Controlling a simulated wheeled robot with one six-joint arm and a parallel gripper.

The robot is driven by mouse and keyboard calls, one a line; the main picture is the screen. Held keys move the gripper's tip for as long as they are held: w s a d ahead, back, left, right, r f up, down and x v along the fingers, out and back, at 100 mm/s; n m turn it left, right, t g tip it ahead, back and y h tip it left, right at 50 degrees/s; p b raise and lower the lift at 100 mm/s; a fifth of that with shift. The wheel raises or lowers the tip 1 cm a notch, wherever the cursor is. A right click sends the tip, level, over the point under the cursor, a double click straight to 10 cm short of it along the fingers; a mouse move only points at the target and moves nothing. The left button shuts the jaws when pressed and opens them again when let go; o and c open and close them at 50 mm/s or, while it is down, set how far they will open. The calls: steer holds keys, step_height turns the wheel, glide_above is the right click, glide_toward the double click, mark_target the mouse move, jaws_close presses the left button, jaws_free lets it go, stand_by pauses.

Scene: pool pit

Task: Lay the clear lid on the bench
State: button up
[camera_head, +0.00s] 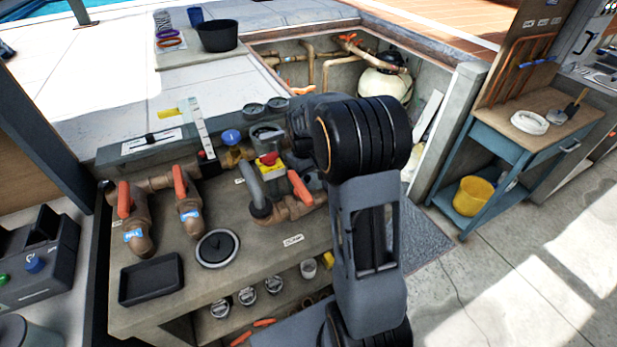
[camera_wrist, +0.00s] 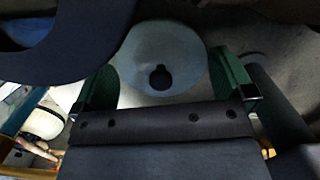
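A pale, see-through looking disc (camera_wrist: 145,45), which I take for the clear lid, shows in the wrist view. It has a dark round spot with a short neck near its lower edge. My gripper (camera_wrist: 164,75) has its two green fingers apart, one on each side of the disc. The fingers reach the disc's sides in the picture, but whether they press on it is unclear. The bench (camera_head: 262,226) is a grey-brown slab carrying pipework.
Pipes with orange handles (camera_head: 124,200) stand at the left. A grey hose elbow (camera_head: 252,184) stands near my arm. Bare bench shows right of the round fitting.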

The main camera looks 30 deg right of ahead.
step_height(320, 180, up, 12)
steer(key=w, duration=0.1)
steer(key=shift+w+a+r, duration=0.15)
steer(key=shift+w, duration=0.05)
stand_by(0.4)
steer(key=shift+p, duration=0.3)
